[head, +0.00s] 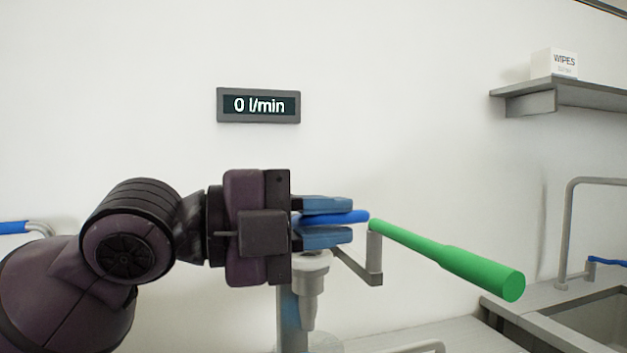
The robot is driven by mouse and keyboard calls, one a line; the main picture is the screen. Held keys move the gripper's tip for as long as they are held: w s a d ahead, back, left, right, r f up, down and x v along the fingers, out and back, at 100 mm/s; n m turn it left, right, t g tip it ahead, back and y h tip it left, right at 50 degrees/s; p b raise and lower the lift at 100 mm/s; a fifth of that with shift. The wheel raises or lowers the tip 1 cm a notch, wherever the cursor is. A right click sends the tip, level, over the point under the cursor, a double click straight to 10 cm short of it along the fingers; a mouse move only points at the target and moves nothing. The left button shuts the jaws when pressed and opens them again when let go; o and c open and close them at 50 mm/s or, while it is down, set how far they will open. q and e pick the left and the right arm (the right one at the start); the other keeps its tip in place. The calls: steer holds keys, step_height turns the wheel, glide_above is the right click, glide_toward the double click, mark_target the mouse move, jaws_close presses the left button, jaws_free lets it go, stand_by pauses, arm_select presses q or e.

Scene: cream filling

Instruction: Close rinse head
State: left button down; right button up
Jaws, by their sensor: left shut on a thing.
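The rinse head is a grey post with a short downward nozzle (310,275), standing in the middle of the head view. A blue lever (358,216) lies level above the nozzle. My left gripper (350,221) comes in from the left and is shut on the blue lever, with one blue-grey finger above it and one below. A green handle (450,254) sticks out to the right and toward me, beside the lever's end, near a grey bracket (374,262). The gripper hides the lever's left part. A wall display (259,105) reads 0 l/min. My right gripper is not in view.
A grey shelf (560,96) with a white wipes box (554,64) is on the wall at upper right. A sink (600,322) with a grey tap pipe (566,225) is at lower right. Another blue-ended handle (12,227) shows at the left edge.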

arm_select(q)
steer(key=shift+s+f+m+b, duration=0.1)
steer(key=shift+f+m+b, duration=0.3)
steer(key=shift+f+m, duration=0.7)
steer(key=shift+s+f+m+b, duration=0.1)
steer(key=shift+f+m+b, duration=0.3)
steer(key=shift+f, duration=1.25)
steer(key=c, duration=1.1)
jaws_free()
steer(key=shift+f, duration=0.1)
steer(key=shift+c, duration=0.2)
steer(key=shift+a, duration=0.1)
